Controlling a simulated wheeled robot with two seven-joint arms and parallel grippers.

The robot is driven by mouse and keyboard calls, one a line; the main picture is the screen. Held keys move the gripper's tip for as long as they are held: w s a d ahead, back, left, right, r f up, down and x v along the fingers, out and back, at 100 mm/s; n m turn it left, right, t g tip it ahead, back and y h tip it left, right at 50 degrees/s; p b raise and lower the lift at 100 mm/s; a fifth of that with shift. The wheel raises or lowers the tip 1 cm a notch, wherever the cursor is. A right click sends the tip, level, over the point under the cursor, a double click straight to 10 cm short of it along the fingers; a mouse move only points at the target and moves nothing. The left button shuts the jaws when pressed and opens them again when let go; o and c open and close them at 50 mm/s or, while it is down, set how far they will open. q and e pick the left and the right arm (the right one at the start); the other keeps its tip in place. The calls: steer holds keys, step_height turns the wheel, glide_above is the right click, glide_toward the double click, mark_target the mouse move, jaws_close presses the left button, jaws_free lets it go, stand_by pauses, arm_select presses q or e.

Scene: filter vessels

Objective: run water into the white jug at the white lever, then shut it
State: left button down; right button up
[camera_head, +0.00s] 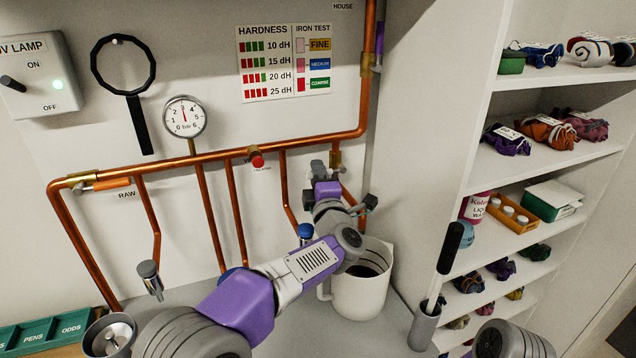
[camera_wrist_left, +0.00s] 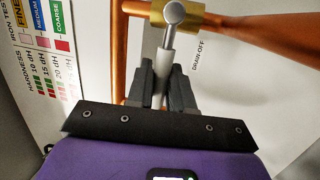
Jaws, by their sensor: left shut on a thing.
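The white jug (camera_head: 358,298) stands upright on the grey worktop below the pipes, its handle to the left. My left forearm hides part of its mouth; the inside looks dark, and I cannot tell the water level. My left gripper (camera_head: 322,168) is up at the brass valve on the right-hand pipe. The lever's round end meets the brass fitting (camera_wrist_left: 188,18). The spout and any water stream are hidden. My right gripper is out of view.
Copper pipes (camera_head: 225,154) run along the wall, with a red-capped fitting (camera_head: 257,160) and a gauge (camera_head: 185,117). A grey holder (camera_head: 424,328) with a black-handled tool stands right of the jug. Shelves (camera_head: 530,165) fill the right side.

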arm_select(q)
steer(key=shift+f, duration=0.15)
stand_by(0.4)
steer(key=c, duration=1.1)
jaws_free()
steer(key=v, duration=0.7)
steer(key=shift+s, duration=0.3)
steer(key=shift+d, duration=0.1)
